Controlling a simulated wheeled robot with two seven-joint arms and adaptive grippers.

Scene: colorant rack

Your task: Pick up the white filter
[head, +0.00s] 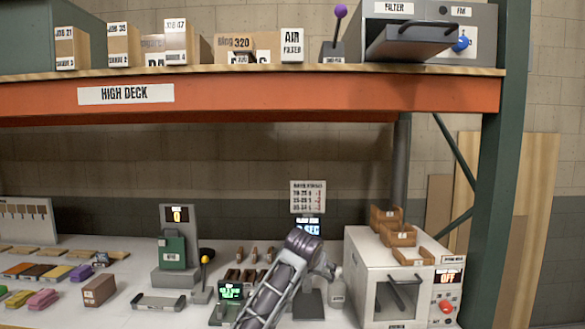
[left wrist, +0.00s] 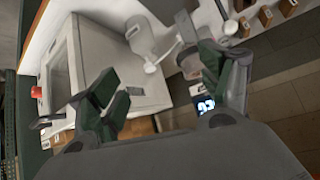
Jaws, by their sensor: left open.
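A small white box labelled "AIR FILTER" (head: 292,45) stands upright on the high deck, right of the cardboard boxes. It is the only white filter item I can make out, and nothing touches it. My left arm reaches up from the bottom of the head view, and my left gripper (head: 328,270) is well below the deck, near the white oven-like box. In the left wrist view my left gripper (left wrist: 163,88) has its fingers wide apart with nothing held between them. The filter box does not show in that view. My right gripper is not in view.
The high deck's orange beam (head: 230,98) runs above the bench. A grey machine with a "FILTER" label (head: 425,35) and a purple-knobbed lever (head: 338,30) stand right of the filter box. The white oven-like box (head: 362,265) and a pale bottle (left wrist: 150,42) are near my left gripper.

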